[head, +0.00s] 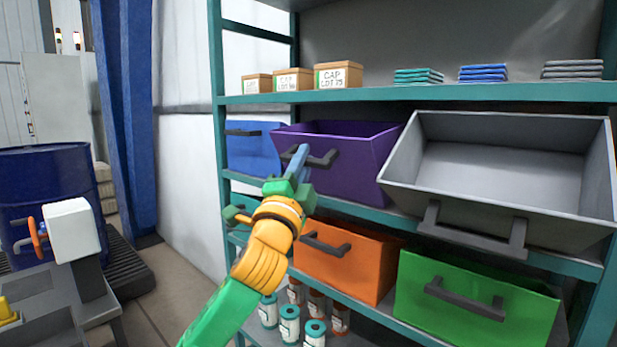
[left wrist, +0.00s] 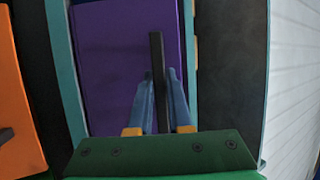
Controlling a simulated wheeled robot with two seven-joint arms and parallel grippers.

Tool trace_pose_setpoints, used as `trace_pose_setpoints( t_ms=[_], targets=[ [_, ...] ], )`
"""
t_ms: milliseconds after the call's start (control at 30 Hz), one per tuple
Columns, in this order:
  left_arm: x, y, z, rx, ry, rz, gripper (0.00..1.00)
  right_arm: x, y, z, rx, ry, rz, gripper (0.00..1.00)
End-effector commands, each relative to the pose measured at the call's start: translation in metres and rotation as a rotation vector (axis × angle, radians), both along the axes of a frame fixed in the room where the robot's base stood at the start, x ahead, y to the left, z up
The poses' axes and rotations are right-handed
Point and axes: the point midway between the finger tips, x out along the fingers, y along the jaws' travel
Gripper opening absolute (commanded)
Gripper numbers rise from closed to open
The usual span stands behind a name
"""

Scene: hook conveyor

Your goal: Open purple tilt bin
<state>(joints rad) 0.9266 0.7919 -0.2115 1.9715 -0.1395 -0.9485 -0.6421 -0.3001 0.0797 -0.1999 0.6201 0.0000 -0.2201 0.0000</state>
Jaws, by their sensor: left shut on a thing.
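The purple tilt bin (head: 350,165) is on the middle shelf of the rack, between a blue bin and a grey bin. Its top leans outward and part of its dark inside shows. My left gripper (head: 298,160) is shut on the bin's dark handle (head: 325,159), at the handle's left part. In the left wrist view the handle (left wrist: 157,75) passes between the two blue fingers (left wrist: 160,100), with the purple front (left wrist: 110,65) behind. My right gripper is not in view.
The grey bin (head: 500,228) is tilted far out at the right. The blue bin (head: 250,150) is at the left. An orange bin (head: 345,268) and a green bin (head: 475,302) are below. Boxes (head: 338,76) and folded cloths stand on the upper shelf (head: 420,93).

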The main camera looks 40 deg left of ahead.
Motion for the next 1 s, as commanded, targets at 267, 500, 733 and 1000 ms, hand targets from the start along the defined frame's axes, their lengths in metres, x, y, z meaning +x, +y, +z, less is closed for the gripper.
trace_pose_setpoints(
  t_ms=[267,500,733,1000],
  targets=[
    [-0.01,0.001,-0.022,-0.012,-0.137,-0.001,0.0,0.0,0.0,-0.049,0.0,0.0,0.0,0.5],
    [-0.017,0.001,-0.032,-0.021,-0.252,-0.001,0.0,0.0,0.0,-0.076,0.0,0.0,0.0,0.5],
    [-0.022,0.002,-0.039,-0.025,-0.32,0.0,0.0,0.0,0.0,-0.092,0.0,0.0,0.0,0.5],
    [-0.024,0.002,-0.046,-0.025,-0.317,0.0,0.0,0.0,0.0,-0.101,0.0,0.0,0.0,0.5]
  ],
)
